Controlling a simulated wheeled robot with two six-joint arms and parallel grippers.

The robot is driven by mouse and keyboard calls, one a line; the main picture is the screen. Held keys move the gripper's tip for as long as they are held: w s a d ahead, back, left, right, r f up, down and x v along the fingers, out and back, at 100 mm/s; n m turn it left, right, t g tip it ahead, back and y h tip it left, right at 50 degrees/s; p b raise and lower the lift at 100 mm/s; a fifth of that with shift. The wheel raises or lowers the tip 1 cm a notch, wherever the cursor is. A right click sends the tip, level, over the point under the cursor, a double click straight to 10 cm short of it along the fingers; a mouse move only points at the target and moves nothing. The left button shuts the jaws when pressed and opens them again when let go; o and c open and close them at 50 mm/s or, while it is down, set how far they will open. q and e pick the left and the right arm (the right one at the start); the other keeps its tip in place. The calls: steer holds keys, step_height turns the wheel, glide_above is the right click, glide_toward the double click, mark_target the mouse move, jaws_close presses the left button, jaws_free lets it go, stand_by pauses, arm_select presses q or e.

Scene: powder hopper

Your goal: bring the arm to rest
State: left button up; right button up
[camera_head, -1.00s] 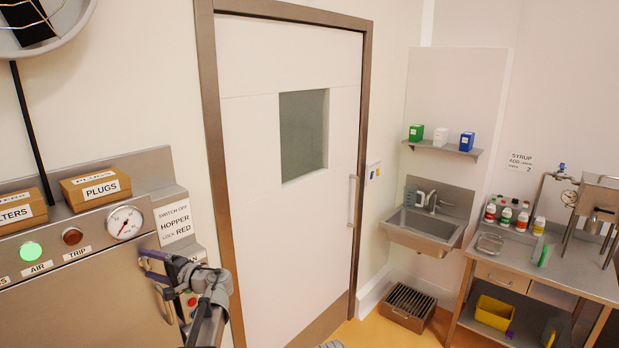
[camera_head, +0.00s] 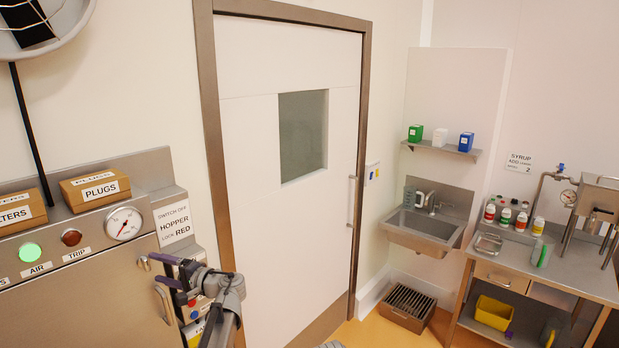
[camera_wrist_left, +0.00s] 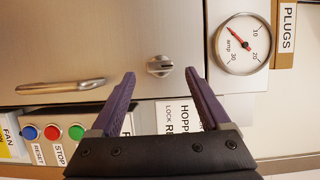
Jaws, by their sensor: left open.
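My left gripper (camera_head: 164,270) shows at the lower left of the head view, in front of the right end of the steel cabinet (camera_head: 80,300). Its purple fingers are apart and empty. In the left wrist view the open fingers (camera_wrist_left: 158,85) point at the cabinet front, with a small metal knob (camera_wrist_left: 160,66) seen between and beyond them. I see no contact with the knob. The cabinet's bar handle (camera_wrist_left: 60,86) is to the left of the fingers there. My right gripper does not show.
A round gauge (camera_head: 123,223) and a green lamp (camera_head: 30,251) are on the cabinet. Boxes marked PLUGS (camera_head: 95,189) and FILTERS stand on top. A closed door (camera_head: 285,220) is to the right, then a sink (camera_head: 425,228) and a steel bench (camera_head: 550,265). Open floor shows low down.

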mark_target(149, 268)
arm_select(q)
steer(key=x, duration=0.4)
steer(key=m+b, duration=0.1)
steer(key=m, duration=0.1)
steer(key=m+t+y+b, duration=0.1)
steer(key=m+b, duration=0.1)
steer(key=f+m+b, duration=0.1)
steer(key=m+b, duration=0.1)
steer(key=shift+s+t+y, duration=0.1)
steer(key=shift+t+y, duration=0.2)
steer(key=m+t+b, duration=0.1)
steer(key=m, duration=0.2)
steer(key=m+t+b, duration=0.2)
steer(key=m, duration=0.2)
steer(key=shift+s, duration=0.15)
steer(key=m+t, duration=0.1)
steer(key=m, duration=0.3)
steer(key=shift+a+r+t+b, duration=0.1)
steer(key=shift+t+b, duration=0.3)
steer(key=m+t, duration=0.1)
steer(key=m, duration=0.1)
steer(key=m+t+h, duration=0.1)
steer(key=m, duration=0.2)
steer(key=shift+h, duration=0.3)
steer(key=shift+s+m+t, duration=0.1)
steer(key=shift+m+t, duration=0.3)
steer(key=shift+d+b, duration=0.2)
steer(key=shift+b, duration=0.1)
